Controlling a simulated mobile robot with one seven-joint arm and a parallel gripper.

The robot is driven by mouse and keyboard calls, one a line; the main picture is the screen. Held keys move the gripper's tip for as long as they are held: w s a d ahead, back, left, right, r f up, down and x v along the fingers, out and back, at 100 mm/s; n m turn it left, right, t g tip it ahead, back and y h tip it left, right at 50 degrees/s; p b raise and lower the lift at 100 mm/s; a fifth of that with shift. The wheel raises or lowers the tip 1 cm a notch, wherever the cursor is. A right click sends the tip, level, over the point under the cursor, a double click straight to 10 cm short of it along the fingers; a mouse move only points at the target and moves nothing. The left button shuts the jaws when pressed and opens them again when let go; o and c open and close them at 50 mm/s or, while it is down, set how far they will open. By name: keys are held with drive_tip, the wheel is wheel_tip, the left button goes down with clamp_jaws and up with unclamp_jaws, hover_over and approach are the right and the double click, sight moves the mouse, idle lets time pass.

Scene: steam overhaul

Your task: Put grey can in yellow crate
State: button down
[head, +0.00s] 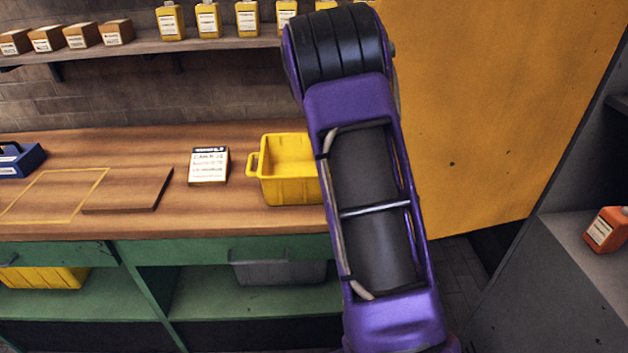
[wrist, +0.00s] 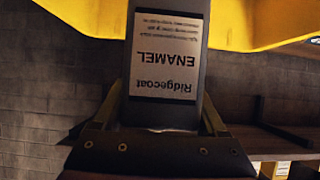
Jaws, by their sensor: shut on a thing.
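A grey can (wrist: 166,112) with a white label reading "Ridgecoat ENAMEL" is in the wrist view, its lettering upside down in the picture. My gripper (wrist: 163,122) is shut on it, with a finger on each side. The yellow crate (head: 285,184) stands on the wooden bench in the head view; my purple arm hides its right part. A yellow surface (wrist: 265,24), which looks like the crate, fills the top of the wrist view behind the can. In the head view my gripper and the can are hidden behind my arm.
A white card (head: 209,165) stands on the bench left of the crate. A flat board (head: 127,190) and a blue caddy (head: 18,160) lie further left. A shelf (head: 150,47) above holds boxes and yellow bottles. An orange can (head: 605,231) is at far right.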

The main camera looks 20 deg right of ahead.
drive_tip(key=shift+w+d+f, duration=0.1)
drive_tip(key=shift+d+f, duration=0.1)
drive_tip(key=shift+f, duration=2.3)
drive_tip(key=shift+w+d+f, duration=0.1)
drive_tip(key=shift+d+f, duration=0.05)
drive_tip(key=shift+f, duration=2.3)
drive_tip(key=shift+f, duration=0.1)
drive_tip(key=shift+f+b, duration=0.15)
drive_tip(key=shift+b, duration=0.15)
unclamp_jaws()
drive_tip(key=shift+s, duration=0.1)
drive_tip(key=shift+s+r, duration=0.15)
drive_tip(key=shift+r, duration=0.15)
drive_tip(key=v, duration=0.7)
